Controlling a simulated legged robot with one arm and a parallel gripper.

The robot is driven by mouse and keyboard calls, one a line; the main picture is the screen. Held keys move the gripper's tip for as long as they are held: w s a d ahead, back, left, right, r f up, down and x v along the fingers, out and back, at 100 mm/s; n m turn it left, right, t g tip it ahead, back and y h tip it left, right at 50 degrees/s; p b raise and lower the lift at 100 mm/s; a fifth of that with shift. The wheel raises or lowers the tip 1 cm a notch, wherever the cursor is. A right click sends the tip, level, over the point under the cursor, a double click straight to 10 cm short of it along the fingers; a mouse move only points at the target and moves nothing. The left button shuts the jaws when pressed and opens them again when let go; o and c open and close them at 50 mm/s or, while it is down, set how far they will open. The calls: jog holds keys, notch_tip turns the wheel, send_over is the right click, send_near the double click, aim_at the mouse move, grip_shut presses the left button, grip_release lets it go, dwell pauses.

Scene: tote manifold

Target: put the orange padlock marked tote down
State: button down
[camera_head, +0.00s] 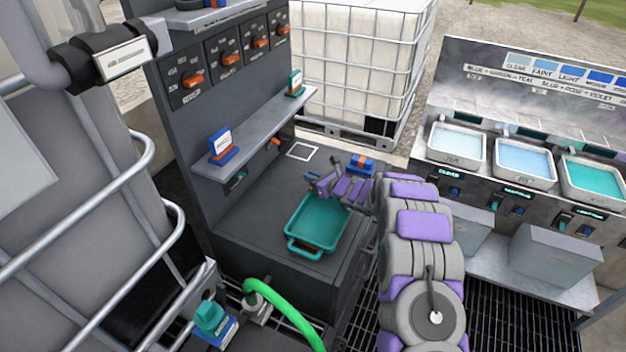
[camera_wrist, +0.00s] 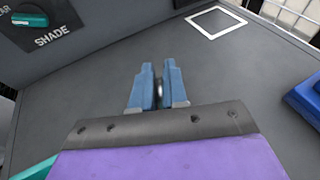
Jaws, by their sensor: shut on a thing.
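My gripper (camera_head: 313,180) is low over the dark bench top, just above the far left of the teal tray. In the wrist view its blue fingers (camera_wrist: 158,85) are shut on a small shiny grey piece (camera_wrist: 159,92). It could be a padlock's shackle, but I see no orange body or tote marking, so I cannot tell. Whatever hangs below the fingers is hidden. The bench top (camera_wrist: 85,95) under and beyond the fingers is bare.
The teal tray (camera_head: 291,244) lies at the bench front. A white square outline (camera_head: 302,151) is marked at the back, and a blue and orange block (camera_head: 362,164) stands to its right. A grey shelf (camera_head: 250,125) juts from the panel (camera_head: 185,135) on the left.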

jog(key=shift+a, duration=0.15)
jog(key=c, duration=1.4)
grip_release()
jog(key=shift+a, duration=0.1)
jog(key=shift+o, duration=1.3)
jog(key=p+v, duration=0.2)
jog(key=v, duration=0.9)
jog(key=shift+d+r, duration=0.1)
jog(key=shift+d, duration=0.15)
jog(key=shift+s+d, duration=0.25)
jog(key=shift+s, duration=0.15)
jog(key=shift+r, duration=0.1)
